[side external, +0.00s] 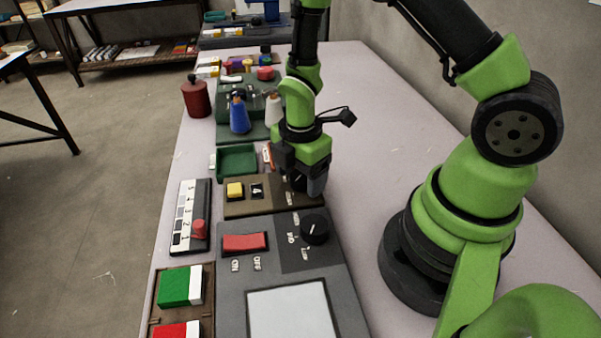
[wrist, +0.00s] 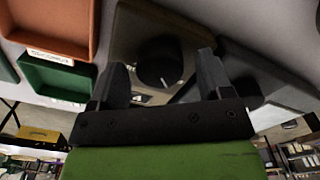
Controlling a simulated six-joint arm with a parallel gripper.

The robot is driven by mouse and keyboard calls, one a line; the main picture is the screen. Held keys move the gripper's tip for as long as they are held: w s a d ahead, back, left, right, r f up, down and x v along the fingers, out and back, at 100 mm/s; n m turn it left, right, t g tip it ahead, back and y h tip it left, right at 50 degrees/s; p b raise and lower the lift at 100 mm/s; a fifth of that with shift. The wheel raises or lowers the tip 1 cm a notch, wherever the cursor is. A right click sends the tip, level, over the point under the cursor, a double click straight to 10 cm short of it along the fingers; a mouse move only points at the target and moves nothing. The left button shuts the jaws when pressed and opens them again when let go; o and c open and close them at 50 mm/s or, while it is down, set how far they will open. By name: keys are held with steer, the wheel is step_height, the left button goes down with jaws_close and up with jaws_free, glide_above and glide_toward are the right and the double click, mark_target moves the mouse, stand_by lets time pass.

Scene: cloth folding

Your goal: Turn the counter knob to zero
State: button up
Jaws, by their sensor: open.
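The counter is a brown panel (side external: 240,208) on the table, with a yellow button (side external: 235,189) and a small display (side external: 257,190) that appears to read 4. Its dark round knob (wrist: 160,63) has a pale pointer line and shows in the wrist view. My gripper (side external: 307,186) points down over the right part of the panel and mostly hides the knob in the side view. In the wrist view its two fingers (wrist: 161,70) are apart, one on each side of the knob. I cannot tell whether they touch it.
A grey panel with a red switch (side external: 245,242) and another black knob (side external: 314,228) lies just in front. A slider box (side external: 190,225) is at the left.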

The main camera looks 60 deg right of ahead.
steer(key=shift+f, duration=0.1)
steer(key=c, duration=0.9)
steer(key=shift+c, duration=0.2)
steer(key=shift+m, duration=0.4)
steer(key=m, duration=0.3)
steer(key=shift+m, duration=0.4)
steer(key=m, duration=0.4)
steer(key=shift+w+d+m, duration=0.1)
steer(key=shift+m, duration=0.2)
steer(key=m, duration=0.8)
steer(key=shift+d+m, duration=0.1)
steer(key=shift+m, duration=0.2)
